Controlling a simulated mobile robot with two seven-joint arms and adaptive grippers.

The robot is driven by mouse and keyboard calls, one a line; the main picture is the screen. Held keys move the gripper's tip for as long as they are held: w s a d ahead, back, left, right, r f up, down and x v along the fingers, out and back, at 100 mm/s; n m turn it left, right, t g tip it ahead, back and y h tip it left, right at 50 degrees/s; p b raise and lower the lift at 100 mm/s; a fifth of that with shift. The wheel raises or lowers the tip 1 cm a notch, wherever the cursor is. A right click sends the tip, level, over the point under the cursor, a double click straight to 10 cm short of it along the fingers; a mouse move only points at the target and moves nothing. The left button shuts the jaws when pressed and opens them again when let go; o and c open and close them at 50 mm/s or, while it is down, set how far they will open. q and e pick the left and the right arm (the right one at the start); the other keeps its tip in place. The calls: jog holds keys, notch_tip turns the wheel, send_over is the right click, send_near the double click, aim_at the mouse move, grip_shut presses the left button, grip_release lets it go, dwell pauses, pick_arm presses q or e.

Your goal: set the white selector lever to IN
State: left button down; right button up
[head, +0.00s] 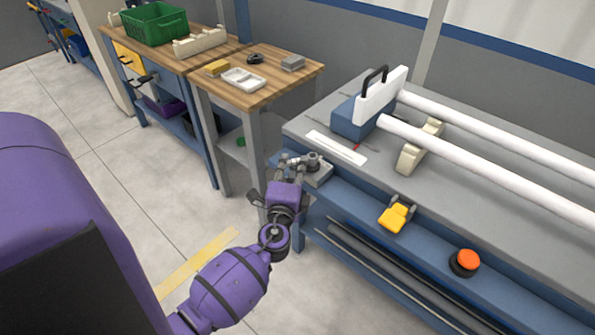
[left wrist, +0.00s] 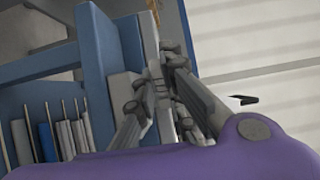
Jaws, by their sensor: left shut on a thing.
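My left gripper (head: 304,160) is at the front left corner of the grey-topped bench, over a small grey block (head: 318,174) on its edge. Its fingers are closed together there, on what seems to be the selector lever. The lever is hidden by the fingers, so its white body and its position cannot be made out. In the left wrist view the two grey fingers (left wrist: 160,75) come together beside the blue and grey bench edge. No IN marking is readable. My right gripper is not in view.
A white strip (head: 337,148) lies on the bench top behind the gripper. A blue block with a white plate (head: 381,97) and black handle stands beyond it, near white pipes (head: 480,160). A yellow pedal-like part (head: 395,217) and an orange button (head: 466,261) are on the bench front.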

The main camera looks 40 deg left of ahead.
pick_arm(q)
jog(key=shift+w+a+f+m+t+h+b, duration=0.1)
jog(key=shift+a+m+t+h+b, duration=0.15)
jog(key=shift+m+h, duration=0.2)
jog(key=shift+w+a+f+m+t+h+b, duration=0.1)
jog(key=shift+m+t+h+b, duration=0.2)
jog(key=shift+h, duration=0.25)
jog(key=shift+a+r+m+h, duration=0.1)
jog(key=shift+r+m+h, duration=0.05)
jog(key=shift+m+h, duration=0.15)
jog(key=shift+w+r, duration=0.1)
jog(key=c, duration=1.8)
grip_release()
jog(key=shift+s, duration=0.3)
jog(key=v, duration=1.1)
jog(key=shift+s, duration=0.2)
